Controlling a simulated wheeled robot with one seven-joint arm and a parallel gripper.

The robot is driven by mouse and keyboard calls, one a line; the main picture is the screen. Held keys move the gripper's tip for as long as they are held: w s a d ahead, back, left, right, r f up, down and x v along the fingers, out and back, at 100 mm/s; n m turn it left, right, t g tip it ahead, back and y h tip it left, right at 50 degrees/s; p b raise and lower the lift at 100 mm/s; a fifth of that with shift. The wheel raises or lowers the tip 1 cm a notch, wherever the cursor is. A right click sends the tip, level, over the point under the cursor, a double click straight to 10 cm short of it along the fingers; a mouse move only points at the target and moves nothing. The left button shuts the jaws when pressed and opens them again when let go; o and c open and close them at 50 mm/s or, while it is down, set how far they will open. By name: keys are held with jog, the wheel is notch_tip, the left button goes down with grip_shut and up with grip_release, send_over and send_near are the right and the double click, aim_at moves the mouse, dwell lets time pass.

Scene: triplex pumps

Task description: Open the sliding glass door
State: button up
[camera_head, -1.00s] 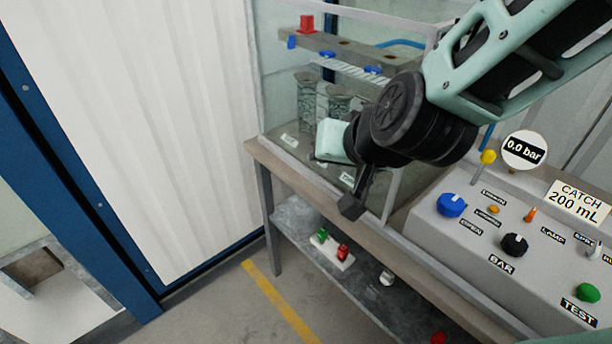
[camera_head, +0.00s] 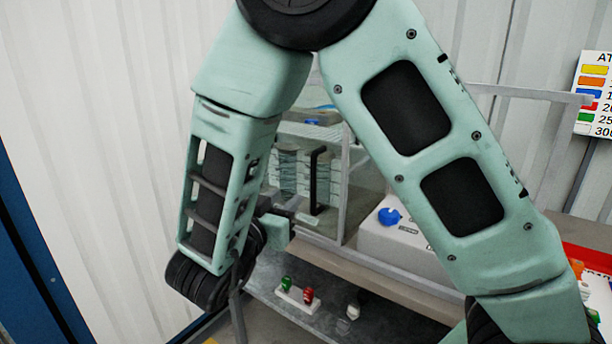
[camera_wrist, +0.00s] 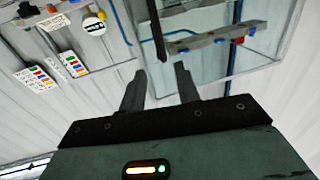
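The glass door (camera_head: 335,205) is the front pane of a clear cabinet, partly hidden behind my arm in the head view. A black upright bar handle (camera_head: 316,180) shows on it. In the wrist view the glass (camera_wrist: 205,55) fills the upper right, and the black handle (camera_wrist: 156,28) hangs from the top edge. My gripper (camera_wrist: 160,70) has its two fingers apart with nothing between them. The handle's end lies just beyond the gap between the fingertips. In the head view my gripper is left of the handle, at its lower end; its fingertips are hard to make out.
A grey control panel with a blue knob (camera_head: 389,216) stands right of the cabinet. A lower shelf (camera_head: 262,290) holds green and red parts. A colour chart (camera_head: 595,100) hangs on the right wall. A blue post (camera_head: 30,240) stands at the left.

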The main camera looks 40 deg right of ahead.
aim_at(312, 173)
jog(key=p+x, duration=0.2)
jog(key=x, duration=1.3)
jog(key=shift+w+d+p, duration=0.1)
jog(key=shift+p, duration=0.25)
grip_shut()
